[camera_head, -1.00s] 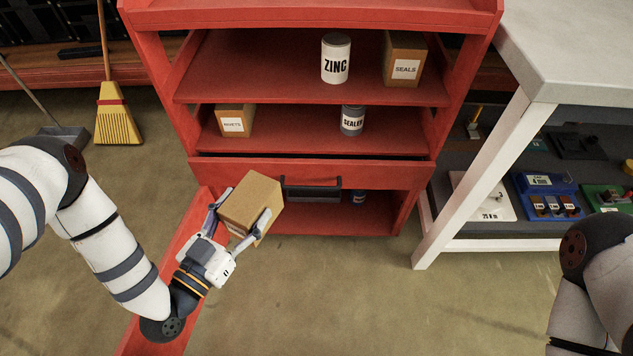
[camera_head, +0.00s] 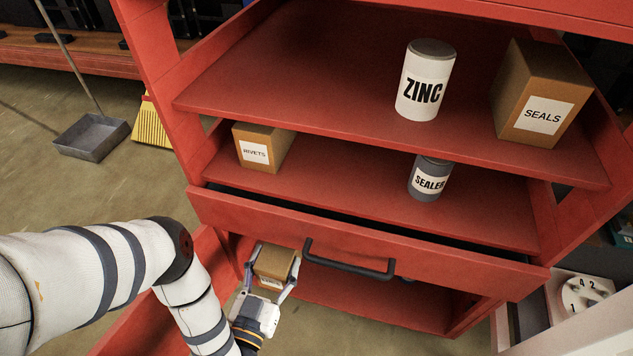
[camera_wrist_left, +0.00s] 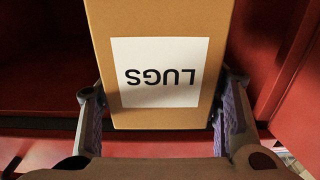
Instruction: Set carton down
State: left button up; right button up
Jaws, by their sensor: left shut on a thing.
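My left gripper (camera_head: 268,285) is shut on a brown carton (camera_head: 275,263). The fingers press on two opposite sides of it. In the left wrist view the carton (camera_wrist_left: 160,20) has a white label reading LUGS, upside down in that picture. In the head view the gripper and carton are low at the left of the opening under the drawer front, by the red lower shelf (camera_head: 395,306). I cannot tell whether the carton touches the shelf. My right gripper is not in view.
The drawer front (camera_head: 360,240) with its dark handle (camera_head: 345,262) hangs just above the carton. A red door (camera_head: 140,325) stands open at the left. The ZINC can (camera_head: 425,80), SEALS box (camera_head: 540,95), RIVETS box (camera_head: 262,148) and SEALER can (camera_head: 430,178) stand on upper shelves. The lower shelf's middle looks clear.

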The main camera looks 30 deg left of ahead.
pick_arm(q)
jog(key=w+f+b, duration=0.1)
jog(key=w+a+f+b, duration=0.1)
jog(key=shift+a+f, duration=0.2)
jog(key=shift+f, duration=0.1)
jog(key=w+a+b, duration=0.1)
jog(key=w+a+f+b, duration=0.1)
jog(key=w, duration=0.1)
jog(key=w+a+f+b, duration=0.1)
jog(key=w, duration=0.1)
jog(key=w+f+b, duration=0.1)
jog(key=f+b, duration=0.1)
jog(key=w+a+f+b, duration=0.1)
jog(key=w+f+b, duration=0.1)
jog(key=f, duration=0.1)
jog(key=w+a+f+b, duration=0.1)
jog(key=f+b, duration=0.1)
jog(key=f, duration=0.1)
jog(key=shift+w+a+f, duration=0.1)
jog(key=shift+w+a, duration=0.1)
jog(key=shift+w, duration=0.05)
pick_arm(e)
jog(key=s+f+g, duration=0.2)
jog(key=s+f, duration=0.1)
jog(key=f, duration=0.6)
pick_arm(q)
jog(key=shift+f, duration=0.1)
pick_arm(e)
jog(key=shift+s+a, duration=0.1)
